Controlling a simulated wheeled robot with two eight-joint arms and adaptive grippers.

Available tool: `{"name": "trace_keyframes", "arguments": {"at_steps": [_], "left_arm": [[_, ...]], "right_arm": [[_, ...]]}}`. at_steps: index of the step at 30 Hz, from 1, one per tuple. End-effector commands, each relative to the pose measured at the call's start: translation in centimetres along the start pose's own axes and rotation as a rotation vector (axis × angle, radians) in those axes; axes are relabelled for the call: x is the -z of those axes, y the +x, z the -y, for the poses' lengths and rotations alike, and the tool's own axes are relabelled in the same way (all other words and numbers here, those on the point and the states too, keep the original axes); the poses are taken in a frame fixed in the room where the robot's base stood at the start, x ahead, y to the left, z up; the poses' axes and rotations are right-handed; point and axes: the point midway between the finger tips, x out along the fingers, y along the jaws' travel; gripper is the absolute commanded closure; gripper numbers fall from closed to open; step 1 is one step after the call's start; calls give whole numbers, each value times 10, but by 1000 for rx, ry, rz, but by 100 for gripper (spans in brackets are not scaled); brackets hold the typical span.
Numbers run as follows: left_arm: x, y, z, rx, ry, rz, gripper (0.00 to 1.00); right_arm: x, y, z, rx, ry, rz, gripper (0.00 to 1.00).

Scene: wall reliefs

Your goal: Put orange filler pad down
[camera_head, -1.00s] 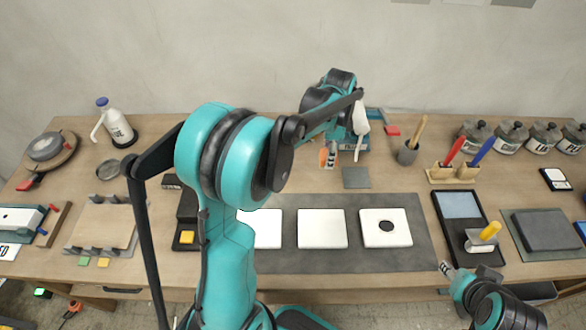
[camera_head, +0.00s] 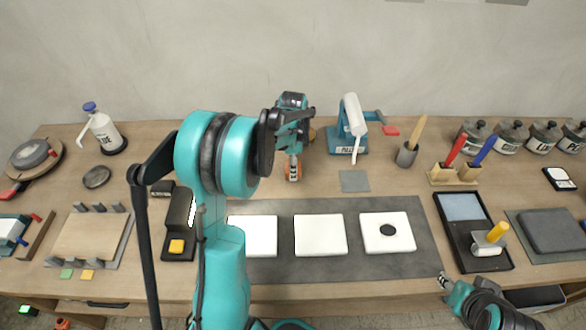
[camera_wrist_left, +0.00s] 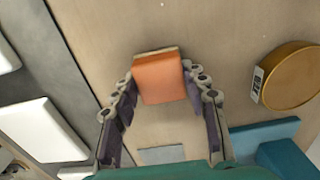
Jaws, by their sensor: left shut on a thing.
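The orange filler pad (camera_wrist_left: 160,78) shows in the left wrist view, between the two fingers of my left gripper (camera_wrist_left: 160,92). The gripper is shut on it, and the pad has a pale layer along its far edge. In the head view my left gripper (camera_head: 293,172) points down over the bare wood behind the dark mat; the pad is mostly hidden there. I cannot tell whether the pad touches the table. My right gripper (camera_head: 444,281) is low at the front right, by the black tray; its finger state is unclear.
White tiles (camera_head: 320,235) lie on the dark mat (camera_head: 420,235) in front. A teal dispenser (camera_head: 347,140) and a grey square (camera_head: 354,181) are right of the left gripper. A round brass thing (camera_wrist_left: 292,78) is close by in the wrist view. Bare wood surrounds the pad.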

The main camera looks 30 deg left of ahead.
Motion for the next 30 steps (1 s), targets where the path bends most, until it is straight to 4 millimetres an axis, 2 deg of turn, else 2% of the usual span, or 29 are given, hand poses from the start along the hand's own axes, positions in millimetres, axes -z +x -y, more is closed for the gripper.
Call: {"name": "trace_keyframes", "arguments": {"at_steps": [8, 9, 11, 12, 20, 23, 26, 30], "left_arm": [[0, 2, 0, 0, 0, 0, 79], [0, 2, 0, 0, 0, 0, 53], [0, 2, 0, 0, 0, 0, 38], [0, 2, 0, 0, 0, 0, 35], [0, 1, 0, 0, 0, 0, 35], [0, -5, 0, 0, 0, 0, 35], [0, -19, 0, 0, 0, 0, 35], [0, -51, 0, 0, 0, 0, 35]], "right_arm": [[-1, 1, 0, 0, 0, 0, 60], [-1, 1, 0, 0, 0, 0, 60], [0, 1, 0, 0, 0, 0, 60], [0, 1, 0, 0, 0, 0, 60], [0, 0, 0, 0, 0, 0, 60], [2, -3, 0, 0, 0, 0, 60], [5, -7, 0, 0, 0, 0, 60], [12, -16, 0, 0, 0, 0, 60]]}}
